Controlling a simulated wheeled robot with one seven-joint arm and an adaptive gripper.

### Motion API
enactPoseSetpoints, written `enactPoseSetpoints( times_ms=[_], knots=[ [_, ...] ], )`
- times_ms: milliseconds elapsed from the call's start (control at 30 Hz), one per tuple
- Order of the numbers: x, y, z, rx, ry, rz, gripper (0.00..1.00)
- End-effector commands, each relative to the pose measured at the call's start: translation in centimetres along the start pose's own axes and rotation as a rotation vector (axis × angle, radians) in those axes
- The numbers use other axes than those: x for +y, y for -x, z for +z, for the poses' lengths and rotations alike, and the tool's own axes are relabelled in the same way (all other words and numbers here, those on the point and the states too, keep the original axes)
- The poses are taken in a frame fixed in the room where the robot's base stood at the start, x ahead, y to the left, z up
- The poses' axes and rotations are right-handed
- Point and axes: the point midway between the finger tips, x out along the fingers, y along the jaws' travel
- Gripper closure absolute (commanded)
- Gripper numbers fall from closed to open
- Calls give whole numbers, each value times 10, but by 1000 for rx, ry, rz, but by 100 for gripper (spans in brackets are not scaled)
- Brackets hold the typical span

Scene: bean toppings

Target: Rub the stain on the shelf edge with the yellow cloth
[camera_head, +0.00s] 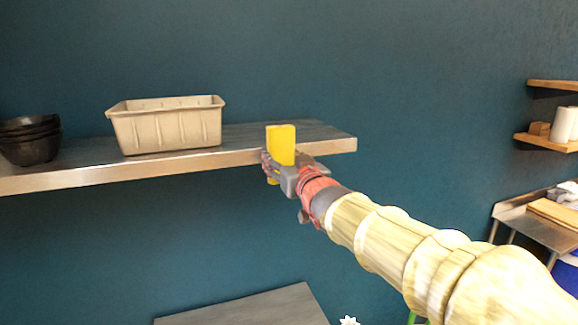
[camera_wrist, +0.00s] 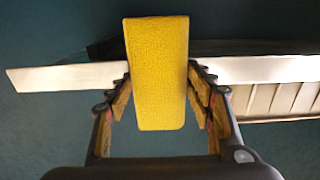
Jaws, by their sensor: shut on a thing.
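The yellow cloth (camera_head: 281,143) is a flat, upright block at the front edge of the shelf (camera_head: 75,178), near its right end. My gripper (camera_head: 279,168) is shut on the cloth. In the wrist view the cloth (camera_wrist: 157,75) stands between the two fingers of my gripper (camera_wrist: 158,95), with the pale shelf edge (camera_wrist: 60,77) running behind it on both sides. I cannot tell whether the cloth touches the edge. No stain shows on the visible parts of the edge; the part behind the cloth and gripper is hidden.
A beige ribbed bin (camera_head: 168,127) stands on the shelf left of my gripper; its side also shows in the wrist view (camera_wrist: 285,98). Stacked black bowls (camera_head: 30,140) stand at the far left. A grey surface (camera_head: 245,308) lies below. The shelf's right end is clear.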

Motion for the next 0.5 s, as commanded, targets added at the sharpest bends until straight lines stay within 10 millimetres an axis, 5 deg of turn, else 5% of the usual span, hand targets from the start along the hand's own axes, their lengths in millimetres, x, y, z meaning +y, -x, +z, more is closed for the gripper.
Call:
enactPoseSetpoints(
  times_ms=[500],
  knots=[
    [-16, 0, 3, 0, 0, -1, 68]
  ],
)
